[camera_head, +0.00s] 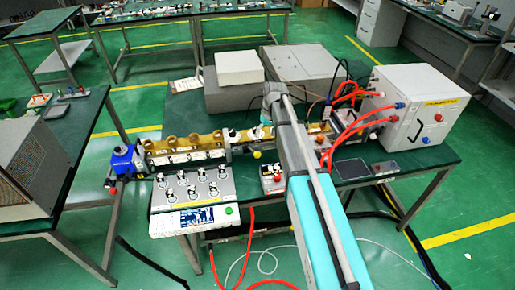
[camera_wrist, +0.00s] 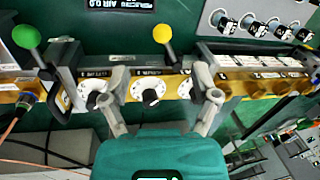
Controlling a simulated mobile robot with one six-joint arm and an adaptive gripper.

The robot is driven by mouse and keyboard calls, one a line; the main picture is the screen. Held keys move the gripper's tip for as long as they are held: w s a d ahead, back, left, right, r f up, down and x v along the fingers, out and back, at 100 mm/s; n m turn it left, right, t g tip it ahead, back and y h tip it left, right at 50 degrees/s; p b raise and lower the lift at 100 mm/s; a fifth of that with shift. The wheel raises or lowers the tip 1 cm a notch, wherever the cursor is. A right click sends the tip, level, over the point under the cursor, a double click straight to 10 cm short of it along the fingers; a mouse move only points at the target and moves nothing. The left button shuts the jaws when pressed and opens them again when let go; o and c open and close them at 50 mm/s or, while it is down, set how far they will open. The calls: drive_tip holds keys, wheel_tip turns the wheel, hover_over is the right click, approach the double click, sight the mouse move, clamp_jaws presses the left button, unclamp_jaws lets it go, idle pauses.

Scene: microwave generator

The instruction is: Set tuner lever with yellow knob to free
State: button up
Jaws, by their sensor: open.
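The tuner lever with the yellow knob (camera_wrist: 162,33) shows in the wrist view, above the gap between my fingers. Its thin shaft runs from the knob down to the brass-coloured waveguide section. My gripper (camera_wrist: 165,103) is open, with a finger on either side of a white dial with a black knob (camera_wrist: 150,91). The yellow knob lies beyond the fingertips, and nothing is held. In the head view the small yellow knob (camera_head: 257,155) shows just left of my arm, which hides part of the waveguide and my fingers. The lever's setting label is not readable.
A lever with a green knob (camera_wrist: 27,37) stands at the left in the wrist view. A control panel with several switches (camera_head: 190,187) stands in front of the waveguide. A white cabinet with red cables (camera_head: 428,108) is at the right of the bench.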

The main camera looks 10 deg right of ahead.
sight(258, 152)
drive_tip(key=w, duration=0.1)
drive_tip(key=w+r, duration=0.1)
drive_tip(key=shift+w+a, duration=0.2)
drive_tip(key=shift+w, duration=0.1)
drive_tip(key=shift+f, duration=0.15)
drive_tip(key=a+f+b, duration=0.1)
drive_tip(key=f+b, duration=0.7)
drive_tip(key=a+f+b, duration=0.1)
drive_tip(key=f+b, duration=0.4)
drive_tip(key=shift+s+a, duration=0.3)
drive_tip(key=shift+s, duration=0.05)
idle(0.5)
drive_tip(key=shift+f, duration=0.1)
clamp_jaws()
idle(0.5)
